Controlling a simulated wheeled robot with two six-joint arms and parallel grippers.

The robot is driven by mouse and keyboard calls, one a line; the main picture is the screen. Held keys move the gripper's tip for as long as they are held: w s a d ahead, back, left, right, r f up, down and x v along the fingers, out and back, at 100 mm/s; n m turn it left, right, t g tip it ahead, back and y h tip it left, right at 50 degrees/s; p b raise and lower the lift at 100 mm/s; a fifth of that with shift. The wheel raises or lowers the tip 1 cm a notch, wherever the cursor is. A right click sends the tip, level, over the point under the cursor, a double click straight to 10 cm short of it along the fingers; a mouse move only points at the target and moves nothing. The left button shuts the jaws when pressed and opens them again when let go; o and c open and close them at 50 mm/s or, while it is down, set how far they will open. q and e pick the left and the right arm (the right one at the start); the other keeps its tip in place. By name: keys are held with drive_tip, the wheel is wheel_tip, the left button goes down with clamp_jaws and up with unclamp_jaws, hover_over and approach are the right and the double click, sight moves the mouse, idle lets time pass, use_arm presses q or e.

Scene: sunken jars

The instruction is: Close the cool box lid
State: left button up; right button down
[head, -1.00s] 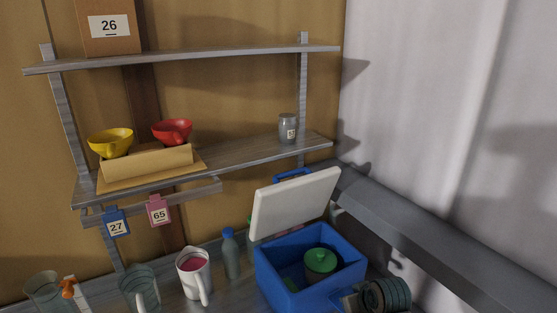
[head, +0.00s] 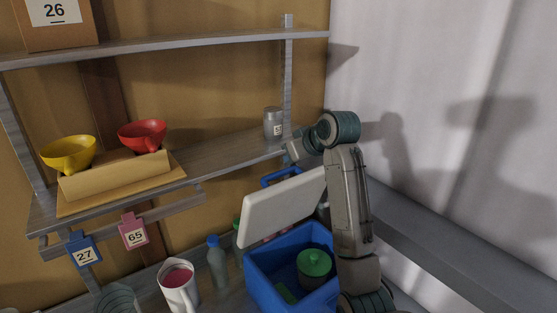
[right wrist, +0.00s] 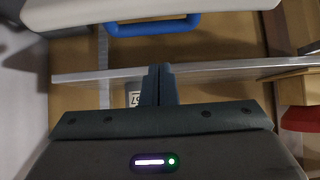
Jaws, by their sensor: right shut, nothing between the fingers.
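The blue cool box (head: 262,284) stands at the lower middle of the head view. Its white lid (head: 280,207) is open and tilted up at the back. A blue handle (head: 281,176) sits at the lid's top edge and also shows in the right wrist view (right wrist: 152,27), beside the white lid (right wrist: 225,7). My right gripper (head: 290,153) is just above the handle, in front of the shelf. In the right wrist view its fingers (right wrist: 158,72) are together and empty, apart from the handle. My left gripper is out of view.
A green-lidded jar (head: 314,264) sits inside the box. A grey jar (head: 273,123) stands on the shelf (head: 225,160) close to my right gripper. A bottle (head: 217,262) and a white jug (head: 178,287) stand left of the box. A wall rises on the right.

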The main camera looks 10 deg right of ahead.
sight(278, 174)
drive_tip(key=p+x, duration=0.4)
drive_tip(key=x, duration=0.4)
drive_tip(key=shift+w+a+f, duration=0.2)
drive_tip(key=shift+w+f, duration=0.25)
drive_tip(key=shift+f, duration=0.1)
